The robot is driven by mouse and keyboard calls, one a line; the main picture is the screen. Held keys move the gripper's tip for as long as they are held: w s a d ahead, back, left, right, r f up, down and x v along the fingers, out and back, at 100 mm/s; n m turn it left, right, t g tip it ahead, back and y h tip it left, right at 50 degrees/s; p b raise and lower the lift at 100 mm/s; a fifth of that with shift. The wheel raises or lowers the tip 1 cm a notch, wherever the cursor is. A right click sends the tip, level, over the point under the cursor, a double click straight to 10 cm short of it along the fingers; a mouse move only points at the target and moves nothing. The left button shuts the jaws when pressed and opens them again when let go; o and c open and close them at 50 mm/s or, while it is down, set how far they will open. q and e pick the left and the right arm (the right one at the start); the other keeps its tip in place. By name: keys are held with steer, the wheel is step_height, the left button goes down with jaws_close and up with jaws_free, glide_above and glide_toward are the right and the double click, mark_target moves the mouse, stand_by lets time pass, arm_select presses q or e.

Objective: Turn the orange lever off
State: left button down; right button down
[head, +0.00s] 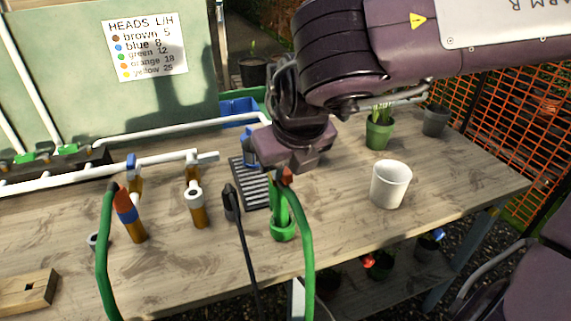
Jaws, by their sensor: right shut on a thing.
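My right gripper (285,162) reaches down over the middle of the bench, its jaws shut. A small orange-red piece, apparently the orange lever (287,176), shows right at the jaws' lower edge; most of it is hidden by the gripper. A green hose (306,240) and a green upright part rise just beneath it, above a green cup-like base (283,231). My left gripper is not in view.
A white cup (390,184) stands right; a sign (145,48) is behind.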

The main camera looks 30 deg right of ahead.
stand_by(0.9)
steer(key=c, duration=1.4)
jaws_free()
steer(key=shift+o, duration=0.2)
steer(key=v, duration=0.7)
steer(key=shift+s+r, duration=0.15)
steer(key=shift+r, duration=0.25)
steer(key=shift+a, duration=0.1)
